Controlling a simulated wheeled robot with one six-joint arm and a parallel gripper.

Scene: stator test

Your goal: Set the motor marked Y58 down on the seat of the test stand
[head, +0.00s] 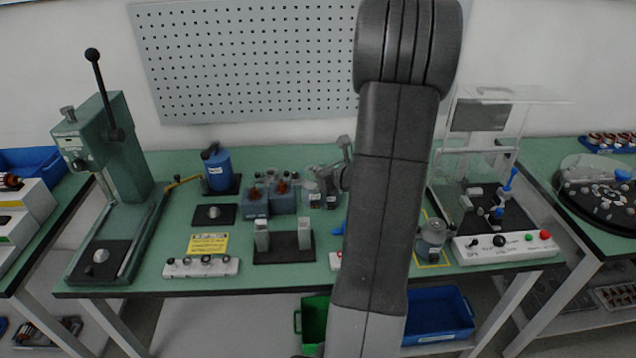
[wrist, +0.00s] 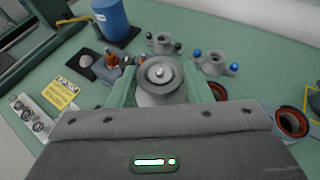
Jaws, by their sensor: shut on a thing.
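My gripper (wrist: 163,88) is shut on a grey round motor (wrist: 158,73), with a green finger on each side of it in the wrist view. The motor's top disc and central shaft face the camera; I cannot read a marking on it. In the head view my arm covers the middle of the bench and largely hides the gripper. The test stand (head: 481,190) is at the right of the bench, with a clear raised guard, a dark base and blue-handled clamps. Its seat is hard to make out among the grey parts. The held motor is apart from the stand.
A control box (head: 508,246) with buttons lines the stand's front. Another grey motor (head: 432,238) stands on a yellow-outlined square left of it. A green press (head: 118,150), blue bottle (head: 217,170) and dark fixture with two posts (head: 284,251) stand further left.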

